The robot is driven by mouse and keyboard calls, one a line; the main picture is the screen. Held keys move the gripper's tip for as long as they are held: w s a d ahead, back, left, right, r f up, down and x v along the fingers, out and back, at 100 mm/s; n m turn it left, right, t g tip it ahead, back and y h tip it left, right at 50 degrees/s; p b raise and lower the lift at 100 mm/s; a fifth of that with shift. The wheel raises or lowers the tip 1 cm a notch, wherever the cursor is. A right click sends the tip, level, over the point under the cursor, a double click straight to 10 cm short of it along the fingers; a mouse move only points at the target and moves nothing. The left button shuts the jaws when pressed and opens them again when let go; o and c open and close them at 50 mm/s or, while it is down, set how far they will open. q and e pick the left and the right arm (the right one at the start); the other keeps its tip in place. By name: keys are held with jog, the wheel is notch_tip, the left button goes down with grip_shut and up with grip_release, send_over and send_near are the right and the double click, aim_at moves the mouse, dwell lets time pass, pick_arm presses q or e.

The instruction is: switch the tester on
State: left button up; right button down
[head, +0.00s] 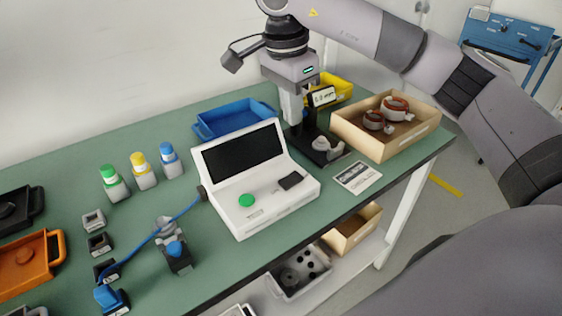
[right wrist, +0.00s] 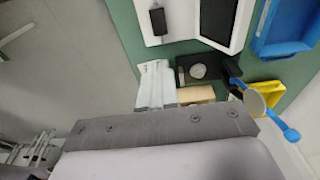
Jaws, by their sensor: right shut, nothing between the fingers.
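The tester (head: 264,215) is a white console on the green table with a dark tilted screen (head: 243,151). Its sloped front has a round green button (head: 246,200) and a black switch (head: 291,181); I cannot tell the switch's position. The right wrist view shows part of the tester (right wrist: 184,22) and the black switch (right wrist: 158,21). My right gripper (head: 292,118) points down behind and to the right of the tester, near the black measuring stand. It is shut and empty, apart from the switch. My left gripper is not in view.
A black stand (head: 318,154) holds a light part. A wooden box (head: 400,146) with red-banded stators stands right of it. Blue (head: 232,117) and yellow (head: 344,84) trays lie behind. A printed card (head: 357,177) lies right of the tester; a blue cable (head: 181,213) runs left.

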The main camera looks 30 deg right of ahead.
dwell(0.3)
send_near(298, 176)
jog(key=f, duration=0.4)
jog(key=d+f, duration=0.1)
jog(key=f, duration=0.1)
jog(key=shift+w+f+b, duration=0.25)
jog(key=shift+f+b, duration=0.1)
jog(key=shift+f, duration=0.1)
jog(key=shift+d+f+y+b, duration=0.2)
jog(key=shift+f+y+b, duration=0.25)
jog(key=shift+b, duration=0.15)
jog(key=shift+r, duration=0.2)
jog(key=shift+a+f, duration=0.1)
jog(key=shift+s+a, duration=0.1)
